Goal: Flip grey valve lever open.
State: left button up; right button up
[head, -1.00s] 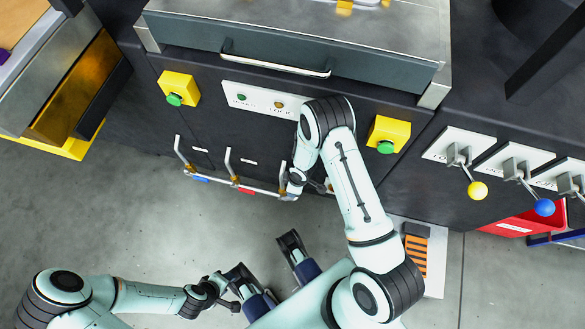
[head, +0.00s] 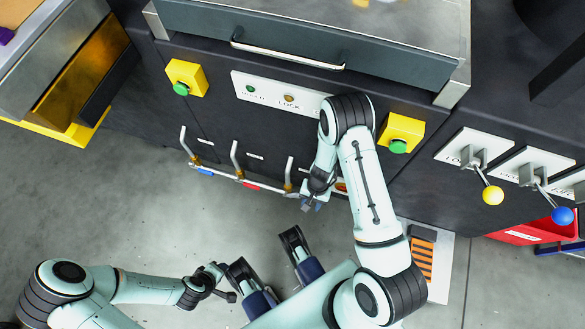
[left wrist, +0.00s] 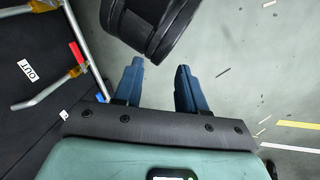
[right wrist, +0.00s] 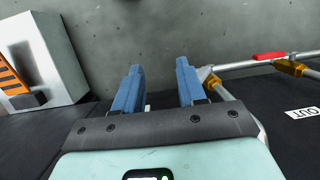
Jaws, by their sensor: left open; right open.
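Valves with a blue sleeve (head: 205,172) and a red sleeve (head: 250,186) stand to the left on the same pipe. A white box with orange stripes (head: 437,270) stands at the right. Yellow button boxes (head: 186,77) project from the cabinet. The floor before the pipe is clear.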

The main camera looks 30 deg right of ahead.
jog(key=m, duration=0.3)
jog(key=m+t+b, duration=0.2)
jog(key=m+t, duration=0.3)
jog(key=m, duration=1)
send_near(293, 195)
pick_arm(q)
jog(key=w+a+f+t, duration=0.2)
jog(key=w+f, duration=0.1)
jog(key=w, duration=0.2)
pick_arm(e)
jog(key=b+x, duration=0.1)
jog(key=x, duration=0.2)
jog(key=b+x, duration=0.1)
jog(key=x, duration=0.3)
jog(key=b+x, duration=0.2)
jog(key=x, duration=0.2)
jog(key=shift+d+f, duration=0.1)
jog(key=shift+d, duration=0.3)
jog(key=shift+w+a+f, duration=0.15)
jog(key=shift+f, duration=0.25)
pick_arm(q)
jog(key=s+a+f+g, duration=0.1)
jog(key=s+f+g, duration=0.2)
jog(key=s+f, duration=0.3)
jog(key=shift+s+a+f+n+y, duration=0.2)
jog(key=shift+s+f+n+y, duration=0.15)
jog(key=shift+s, duration=0.7)
jog(key=shift+r, duration=0.1)
pick_arm(e)
grip_shut()
